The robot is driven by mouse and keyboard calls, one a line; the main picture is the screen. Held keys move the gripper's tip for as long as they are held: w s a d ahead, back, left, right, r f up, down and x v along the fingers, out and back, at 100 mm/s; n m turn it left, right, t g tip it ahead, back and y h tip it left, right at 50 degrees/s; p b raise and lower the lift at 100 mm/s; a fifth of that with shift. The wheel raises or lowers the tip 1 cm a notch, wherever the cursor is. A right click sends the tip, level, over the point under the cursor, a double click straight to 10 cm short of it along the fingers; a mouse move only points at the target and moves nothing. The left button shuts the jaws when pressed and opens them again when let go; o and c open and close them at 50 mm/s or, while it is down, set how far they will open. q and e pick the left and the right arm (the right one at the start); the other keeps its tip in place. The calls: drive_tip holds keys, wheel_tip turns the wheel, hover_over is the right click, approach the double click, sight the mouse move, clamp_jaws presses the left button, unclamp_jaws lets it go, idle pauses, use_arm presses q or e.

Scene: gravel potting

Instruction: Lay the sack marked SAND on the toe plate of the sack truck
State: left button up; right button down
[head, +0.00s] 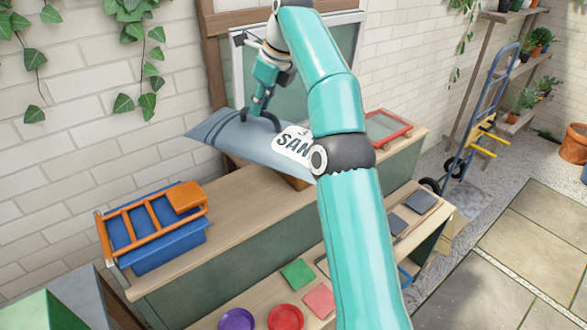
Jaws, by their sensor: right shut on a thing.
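The grey-blue sack marked SAND (235,138) hangs roughly level over the upper wooden bench, a label with dark letters at its right end. My right gripper (262,120) is shut on the top of the sack near its middle. My right arm hides the sack's right end. The sack truck (503,78), with a blue frame, yellow parts and dark wheels, leans upright against the shelving at the right, well apart from the sack. I cannot make out its toe plate clearly. My left gripper is not in view.
A blue box (160,250) with an orange frame stands at the bench's left end. A red-rimmed tray (388,128) lies at the back right. The lower shelf holds a purple dish (236,320), a red dish (286,317) and coloured squares. Paving (530,245) at the right is clear.

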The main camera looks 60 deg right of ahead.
drive_tip(key=shift+w+r+p, duration=0.25)
drive_tip(key=shift+r+p, duration=0.25)
drive_tip(key=shift+r, duration=0.15)
drive_tip(key=shift+s+f+y+b, duration=0.1)
drive_tip(key=shift+f+y+b, duration=0.2)
drive_tip(key=shift+f+b, duration=0.25)
wheel_tip(320, 180, down, 14)
drive_tip(key=b, duration=0.8)
wheel_tip(320, 180, down, 5)
drive_tip(key=shift+r+b, duration=0.1)
drive_tip(key=shift+b, duration=0.8)
drive_tip(key=c, duration=1.5)
unclamp_jaws()
drive_tip(key=shift+f, duration=0.4)
drive_tip(key=o, duration=0.4)
drive_tip(key=shift+a, duration=0.1)
drive_tip(key=shift+r, duration=0.1)
